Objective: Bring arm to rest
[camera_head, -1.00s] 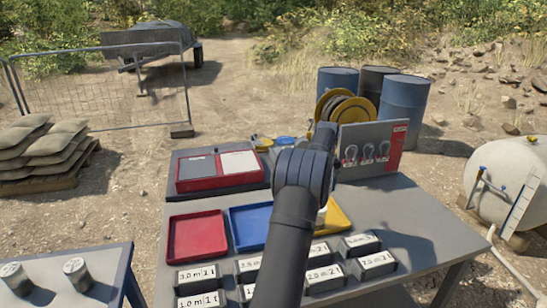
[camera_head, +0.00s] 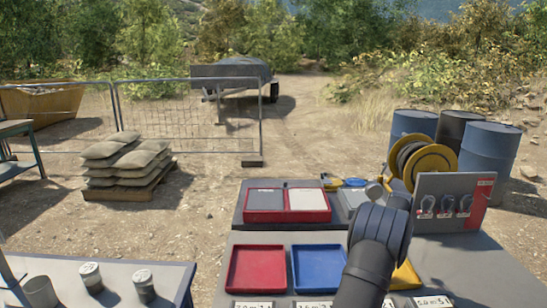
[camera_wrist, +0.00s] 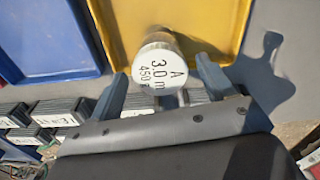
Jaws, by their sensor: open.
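My arm reaches over the workbench (camera_head: 490,270), and its links hide my gripper in the head view. In the wrist view my gripper (camera_wrist: 163,88) is open, with one finger on each side of a small metal jar. The jar (camera_wrist: 160,66) has a white lid marked "A 3.0 m 450". It stands at the yellow tray (camera_wrist: 205,15); I cannot tell whether the fingers touch it. The yellow tray shows partly beside my arm in the head view (camera_head: 406,278). A blue tray (camera_head: 319,268) and a red tray (camera_head: 257,269) lie to its left.
Labelled blocks (camera_head: 433,301) line the bench's near side. A red-framed case (camera_head: 287,217), a yellow reel (camera_head: 430,163) and a panel with shackles (camera_head: 450,205) stand behind. A side table (camera_head: 60,270) at lower left holds several grey jars (camera_head: 143,286).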

